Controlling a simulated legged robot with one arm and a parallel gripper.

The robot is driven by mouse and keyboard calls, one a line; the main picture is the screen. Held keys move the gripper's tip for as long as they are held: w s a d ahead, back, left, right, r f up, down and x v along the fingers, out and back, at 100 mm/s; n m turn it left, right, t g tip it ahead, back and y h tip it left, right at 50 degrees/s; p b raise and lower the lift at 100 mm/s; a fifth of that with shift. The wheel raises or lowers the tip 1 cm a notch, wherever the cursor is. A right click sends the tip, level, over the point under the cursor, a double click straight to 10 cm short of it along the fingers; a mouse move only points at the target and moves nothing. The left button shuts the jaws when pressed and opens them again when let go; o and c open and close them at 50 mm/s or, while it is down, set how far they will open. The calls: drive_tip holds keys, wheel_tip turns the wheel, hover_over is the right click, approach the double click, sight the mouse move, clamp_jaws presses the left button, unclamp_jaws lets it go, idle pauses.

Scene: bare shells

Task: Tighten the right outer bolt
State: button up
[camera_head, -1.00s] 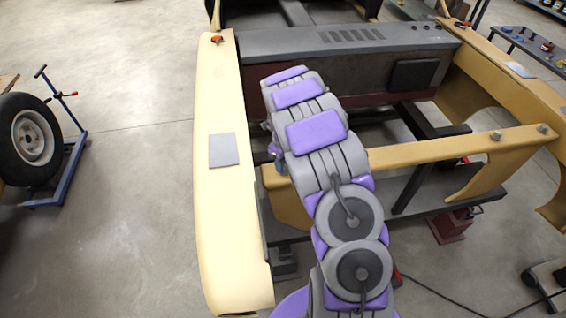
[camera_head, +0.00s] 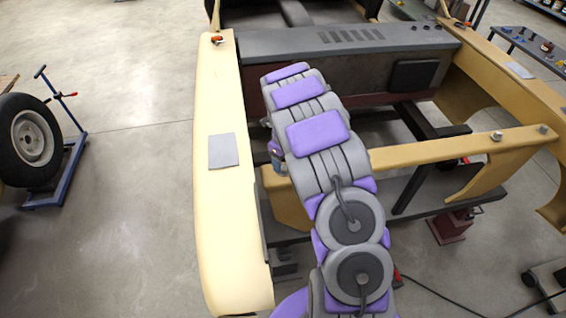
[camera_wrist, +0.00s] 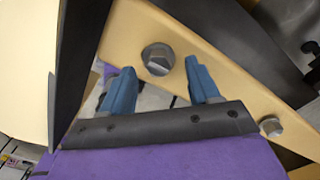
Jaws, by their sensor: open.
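In the wrist view, a grey hex bolt (camera_wrist: 158,58) sits on a tan panel (camera_wrist: 135,30), framed between the two blue fingertips of my gripper (camera_wrist: 158,72). The fingers are apart, with nothing held. I cannot tell how far the tips are from the bolt head or whether they touch it. A second hex bolt (camera_wrist: 271,126) sits lower right on the same panel, outside the fingers. In the head view, my arm covers the bolts at the left end of the tan crossbar (camera_head: 430,152). Two bolts show at its right end, an inner one (camera_head: 496,136) and an outer one (camera_head: 543,129).
A long tan fender (camera_head: 218,215) runs along the left, with a grey pad (camera_head: 223,151) on it. Another fender (camera_head: 515,85) is at the right. A wheel stand (camera_head: 70,165) stands far left. A red jack (camera_head: 452,226) sits below the crossbar. Dark frame bars lie behind.

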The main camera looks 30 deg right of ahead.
sight(283, 166)
wheel_tip(283, 166, up, 16)
idle(0.4)
drive_tip(key=shift+f, duration=0.1)
